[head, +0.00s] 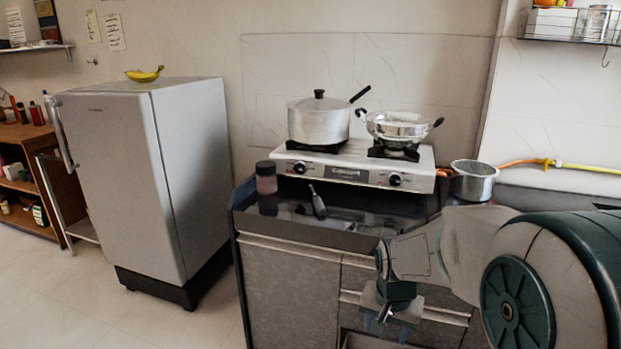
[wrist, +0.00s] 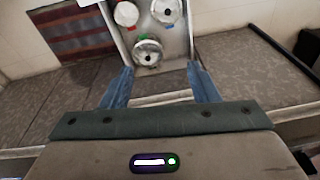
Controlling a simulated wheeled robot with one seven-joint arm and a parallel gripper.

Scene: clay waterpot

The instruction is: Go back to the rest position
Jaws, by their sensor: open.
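My gripper (head: 389,327) hangs low in front of the grey cabinet (head: 290,290), at the lower middle of the head view. In the wrist view its two blue fingers (wrist: 161,80) stand wide apart with nothing between them. Beyond the fingertips, the wrist view shows a pale open drawer or tray (wrist: 180,47) holding several round items, with red, blue and green parts. I cannot tell what these items are. My arm hides part of the cabinet's right side in the head view.
A stove (head: 345,168) with a lidded pot (head: 318,120) and a pan (head: 398,127) stands on the counter. A dark-lidded jar (head: 266,178) and a steel pot (head: 473,182) stand near it. A fridge (head: 135,180) is at left. The floor (head: 75,300) in front of it is clear.

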